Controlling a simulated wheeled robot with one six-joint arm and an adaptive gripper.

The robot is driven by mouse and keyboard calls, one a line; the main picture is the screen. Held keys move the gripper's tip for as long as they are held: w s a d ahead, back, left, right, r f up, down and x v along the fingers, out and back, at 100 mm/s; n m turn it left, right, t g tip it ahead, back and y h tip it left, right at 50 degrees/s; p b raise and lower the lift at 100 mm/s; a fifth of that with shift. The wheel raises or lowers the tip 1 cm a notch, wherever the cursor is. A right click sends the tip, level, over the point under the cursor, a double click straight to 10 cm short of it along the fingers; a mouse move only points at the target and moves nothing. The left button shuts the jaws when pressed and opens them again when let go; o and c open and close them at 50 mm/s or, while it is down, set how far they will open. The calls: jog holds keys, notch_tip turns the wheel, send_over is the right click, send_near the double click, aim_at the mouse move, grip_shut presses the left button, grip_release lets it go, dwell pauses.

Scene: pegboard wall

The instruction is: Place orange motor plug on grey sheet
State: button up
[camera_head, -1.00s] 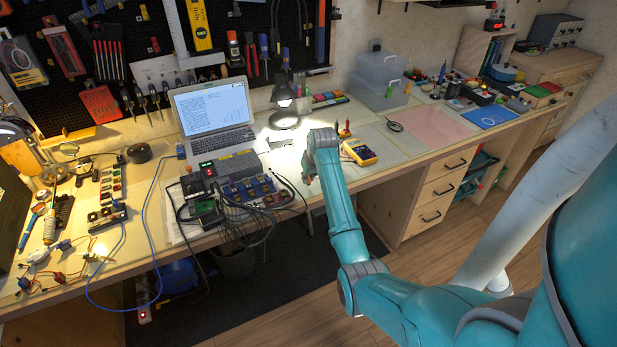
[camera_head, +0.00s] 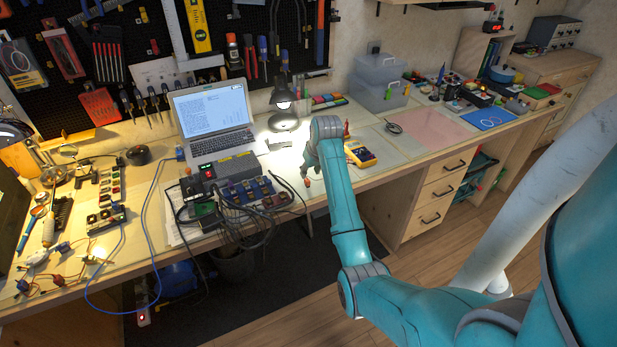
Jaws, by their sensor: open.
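My gripper (camera_head: 307,172) hangs low over the desk in front of the lamp, pointing down, partly hidden by my own arm. Its jaws are small here but appear open. A small orange-red spot (camera_head: 307,181) shows just under it; I cannot tell whether it is the plug. Small orange parts on wires (camera_head: 57,280) lie at the desk's front left, too small to identify surely as the motor plug. A pale grey sheet (camera_head: 405,146) lies flat on the desk right of my gripper, left of the pink sheet.
A yellow multimeter (camera_head: 360,154) lies close right of my gripper. A cable-filled board (camera_head: 250,193) and laptop (camera_head: 214,115) stand to its left, the lamp (camera_head: 284,122) behind. The pink sheet (camera_head: 436,130) and blue sheet (camera_head: 490,118) lie farther right. The grey sheet is mostly clear.

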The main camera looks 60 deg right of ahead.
jog(key=v, duration=0.6)
jog(key=shift+n+t, duration=0.3)
jog(key=a+f, duration=0.4)
jog(key=f, duration=0.1)
jog(key=w+a+f, duration=0.1)
jog(key=a+f, duration=0.2)
jog(key=s+a+f+n+t, duration=0.1)
jog(key=s+a+f, duration=0.25)
jog(key=a, duration=0.45)
jog(key=s+a+f+t, duration=0.25)
jog(key=a+f, duration=0.25)
jog(key=a, duration=0.3)
jog(key=s+a+f+n+t, duration=0.1)
jog(key=s+a+f, duration=0.35)
jog(key=a, duration=0.35)
jog(key=s+a+r+n+t, duration=0.2)
jog(key=s+a+r+t, duration=0.15)
jog(key=s+a, duration=0.85)
jog(key=s+a+r+n+t+y, duration=0.1)
jog(key=s+a+r, duration=0.1)
jog(key=s+r, duration=0.4)
jog(key=s+a+r+t+y, duration=0.1)
jog(key=s+a+r, duration=0.1)
jog(key=s+r, duration=0.5)
jog(key=shift+s+a+r+n, duration=0.3)
jog(key=shift+s+r+n, duration=0.1)
jog(key=shift+r, duration=0.45)
